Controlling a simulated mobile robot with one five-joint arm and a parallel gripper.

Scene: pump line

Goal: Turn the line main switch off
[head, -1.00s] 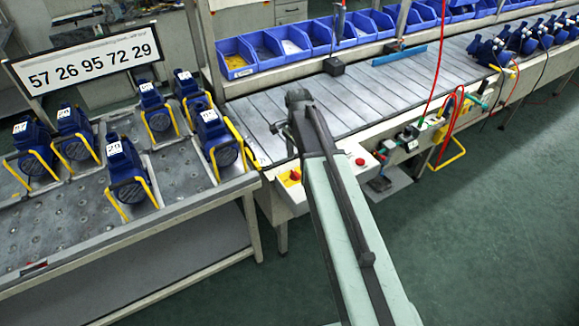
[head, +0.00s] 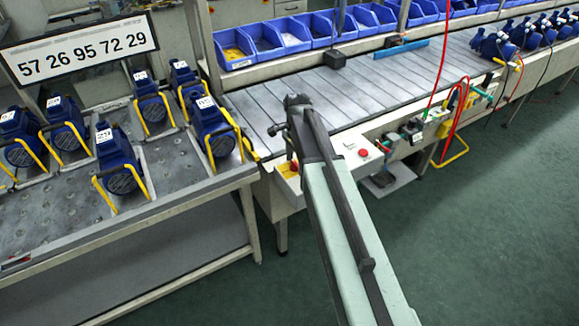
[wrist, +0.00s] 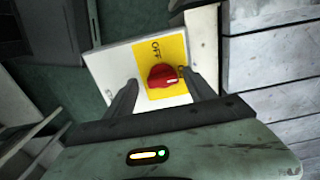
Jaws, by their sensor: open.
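The line main switch is a red rotary knob (wrist: 163,76) on a yellow plate (wrist: 174,46) with an "Off" label at its upper edge. The knob's white mark points right, away from that label, towards another label partly hidden by a finger. The plate sits on a white panel at the conveyor's near end; in the head view its yellow edge (head: 284,170) shows beside my arm. My gripper (wrist: 161,82) is open, with one finger on each side of the knob. I cannot tell whether either finger touches it.
A red button (head: 363,153) is right of the switch on the conveyor front. A table with several blue pumps (head: 118,160) stands close on the left. A red hose (head: 440,60) hangs on the right. The green floor on the right is clear.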

